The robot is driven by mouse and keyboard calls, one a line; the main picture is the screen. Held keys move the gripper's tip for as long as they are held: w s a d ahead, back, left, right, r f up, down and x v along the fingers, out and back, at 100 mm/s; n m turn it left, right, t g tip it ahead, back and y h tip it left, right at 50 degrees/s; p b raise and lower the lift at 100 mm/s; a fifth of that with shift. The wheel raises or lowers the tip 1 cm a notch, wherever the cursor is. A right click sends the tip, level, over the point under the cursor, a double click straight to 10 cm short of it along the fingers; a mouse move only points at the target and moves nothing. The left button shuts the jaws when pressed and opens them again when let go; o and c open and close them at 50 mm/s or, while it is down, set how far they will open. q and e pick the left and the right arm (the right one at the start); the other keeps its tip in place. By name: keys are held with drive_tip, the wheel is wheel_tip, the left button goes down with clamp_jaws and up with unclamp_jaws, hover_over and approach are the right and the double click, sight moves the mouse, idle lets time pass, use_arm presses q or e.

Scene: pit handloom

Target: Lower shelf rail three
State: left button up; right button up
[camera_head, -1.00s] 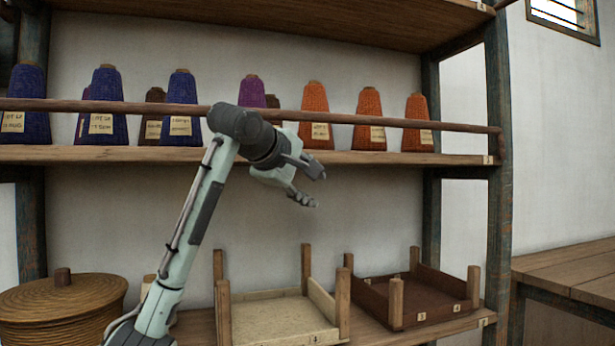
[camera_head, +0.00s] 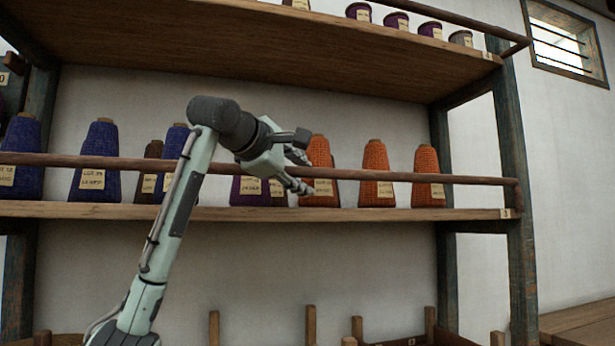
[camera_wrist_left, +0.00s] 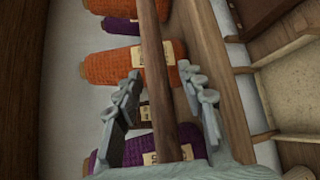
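The rail (camera_head: 400,177) of shelf three is a long brown wooden bar running across the front of the cone shelf (camera_head: 390,214), whose edge has a "3" tag at its right end. The rail's right end meets the right post. My left gripper (camera_head: 303,172) is at the rail, in front of the orange and purple cones. In the left wrist view the rail (camera_wrist_left: 157,60) runs between the two spread fingers of the gripper (camera_wrist_left: 160,72), with a gap visible on both sides. The fingers look open. My right gripper is not in view.
Blue cones (camera_head: 97,165) stand behind the rail at left, and orange cones (camera_head: 375,175) at right, close behind it. An upper shelf (camera_head: 280,50) with small purple spools overhangs. Tray posts (camera_head: 311,325) stand below.

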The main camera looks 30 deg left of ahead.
use_arm(q)
drive_tip(key=shift+x, duration=1.1)
drive_tip(key=shift+c, duration=0.3)
clamp_jaws()
